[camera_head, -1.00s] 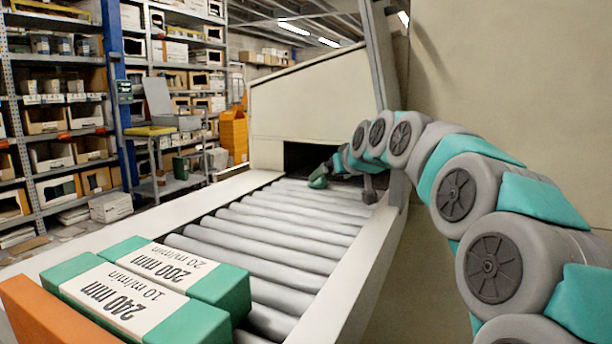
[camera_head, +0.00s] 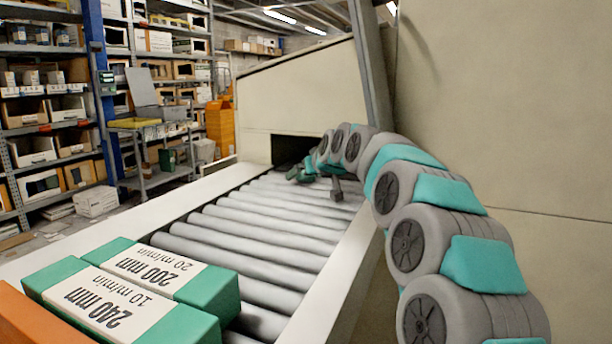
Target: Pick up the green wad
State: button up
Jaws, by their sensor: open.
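The green wad (camera_head: 299,174) is a small dark green lump at the far end of the roller conveyor (camera_head: 265,221), by the dark opening. My arm reaches over the right side of the conveyor and curls down at its far end. My gripper (camera_head: 335,188) is small and dark there, low over the rollers, just right of the wad. It is open. The wad and the end of my arm overlap in view, so I cannot tell whether they touch.
Two green-and-white boxes (camera_head: 130,285) lie at the near left of the conveyor, beside an orange edge (camera_head: 45,322). A beige housing (camera_head: 305,92) with a dark opening (camera_head: 290,150) stands at the far end. A beige wall (camera_head: 510,120) rises on the right. Shelves (camera_head: 45,120) stand left.

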jog(key=shift+c, duration=0.2)
jog(key=c, duration=1.3)
jog(key=shift+r, duration=1.7)
jog(key=shift+s, duration=0.1)
jog(key=s, duration=0.5)
jog(key=s+r+b, duration=0.1)
jog(key=s, duration=0.4)
jog(key=s+b, duration=0.1)
jog(key=s, duration=0.4)
jog(key=shift+s+r, duration=0.3)
jog(key=shift+s, duration=0.1)
